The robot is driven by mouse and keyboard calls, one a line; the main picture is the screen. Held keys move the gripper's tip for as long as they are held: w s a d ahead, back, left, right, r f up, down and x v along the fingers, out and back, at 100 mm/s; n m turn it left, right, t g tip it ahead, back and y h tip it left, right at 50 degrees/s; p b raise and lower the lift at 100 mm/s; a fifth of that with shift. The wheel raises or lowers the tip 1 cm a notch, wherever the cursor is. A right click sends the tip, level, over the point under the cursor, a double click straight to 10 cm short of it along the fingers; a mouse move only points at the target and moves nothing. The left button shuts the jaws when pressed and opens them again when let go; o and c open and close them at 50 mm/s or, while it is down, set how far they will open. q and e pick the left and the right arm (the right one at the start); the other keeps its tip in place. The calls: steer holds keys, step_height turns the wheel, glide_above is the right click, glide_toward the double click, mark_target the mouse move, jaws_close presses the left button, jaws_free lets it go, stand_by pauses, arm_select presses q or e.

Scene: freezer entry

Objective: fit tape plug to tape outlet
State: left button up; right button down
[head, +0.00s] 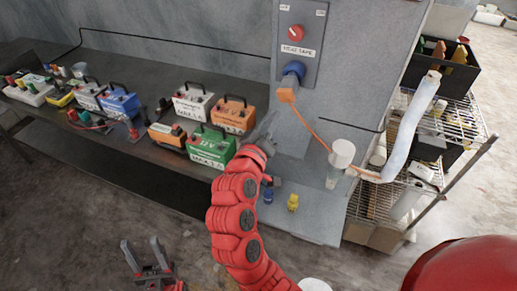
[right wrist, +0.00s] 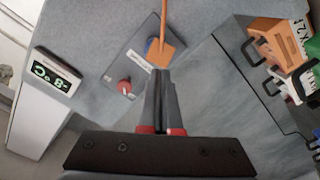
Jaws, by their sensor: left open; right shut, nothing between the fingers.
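The blue outlet (head: 294,70) is on the grey wall panel, under a red switch. The orange plug (head: 287,95) sits at its lower front, touching it in the picture; how deep it sits I cannot tell. An orange cord runs from it down to the right. In the right wrist view, the plug (right wrist: 160,54) lies just beyond my fingertips and partly covers the blue outlet (right wrist: 152,44). My right gripper (head: 268,126) is shut and empty, below and left of the plug; its shut fingers also show in the right wrist view (right wrist: 160,76). My left gripper (head: 144,250) is open and empty, low at left.
The red switch (head: 296,32) is labelled as heat tape. A wrapped white pipe (head: 411,125) stands at right, before a wire shelf (head: 462,122). Several battery boxes, including a green one (head: 211,146), crowd the bench left of my right gripper. A display (right wrist: 55,71) reads about -8°C.

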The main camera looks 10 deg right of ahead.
steer(key=b+v, duration=0.3)
steer(key=v, duration=0.9)
steer(key=shift+w+d, duration=0.1)
